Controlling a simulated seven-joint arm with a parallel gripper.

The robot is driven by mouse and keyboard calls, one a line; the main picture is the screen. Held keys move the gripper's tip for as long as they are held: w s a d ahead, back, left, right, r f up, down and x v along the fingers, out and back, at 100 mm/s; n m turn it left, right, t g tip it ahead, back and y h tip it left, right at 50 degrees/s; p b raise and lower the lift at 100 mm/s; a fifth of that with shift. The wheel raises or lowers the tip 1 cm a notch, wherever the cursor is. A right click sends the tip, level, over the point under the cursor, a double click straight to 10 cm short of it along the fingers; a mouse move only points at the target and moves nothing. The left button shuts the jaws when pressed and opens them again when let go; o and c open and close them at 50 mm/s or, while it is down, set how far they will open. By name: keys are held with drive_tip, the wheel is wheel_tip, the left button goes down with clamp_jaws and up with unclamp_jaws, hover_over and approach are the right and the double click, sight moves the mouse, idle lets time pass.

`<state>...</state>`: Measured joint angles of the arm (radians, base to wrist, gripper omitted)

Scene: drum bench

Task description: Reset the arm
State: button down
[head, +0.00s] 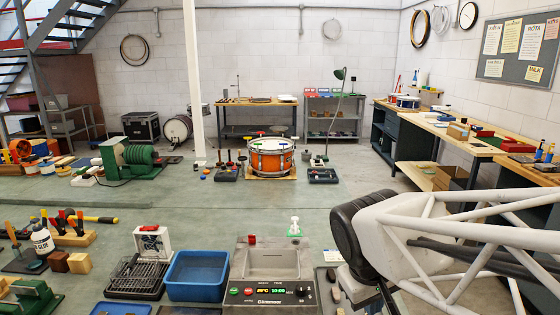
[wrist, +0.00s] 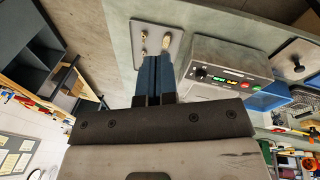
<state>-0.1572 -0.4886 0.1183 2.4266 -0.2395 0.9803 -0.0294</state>
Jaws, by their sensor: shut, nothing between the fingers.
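My gripper (wrist: 154,60) shows in the wrist view as two blue fingers pressed together, shut with nothing between them. The fingertips point toward a grey plate (wrist: 172,44) bearing small brass-coloured pieces. I cannot tell how far above the plate they are. In the head view my white lattice arm comes in from the right, and its end drops at the lower right, where the fingers cannot be made out clearly. The metal sink unit (head: 272,262) with a lit control panel (head: 268,292) stands just left of the arm's end. It also shows in the wrist view (wrist: 225,60), right of the fingers.
A blue tub (head: 197,272) and a black wire rack (head: 138,275) stand left of the sink unit. An orange drum (head: 271,157) sits further back. Open green floor (head: 200,215) lies between. Wooden-topped benches (head: 450,135) line the right wall.

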drive_tip(key=s+d+m+t+y, duration=0.1)
drive_tip(key=s+d+m+y, duration=0.1)
drive_tip(key=s, duration=0.4)
drive_tip(key=shift+s+d+r+m, duration=0.2)
drive_tip(key=shift+s+d+m, duration=0.1)
drive_tip(key=shift+m, duration=0.6)
drive_tip(key=c, duration=1.8)
unclamp_jaws()
drive_tip(key=shift+c, duration=0.2)
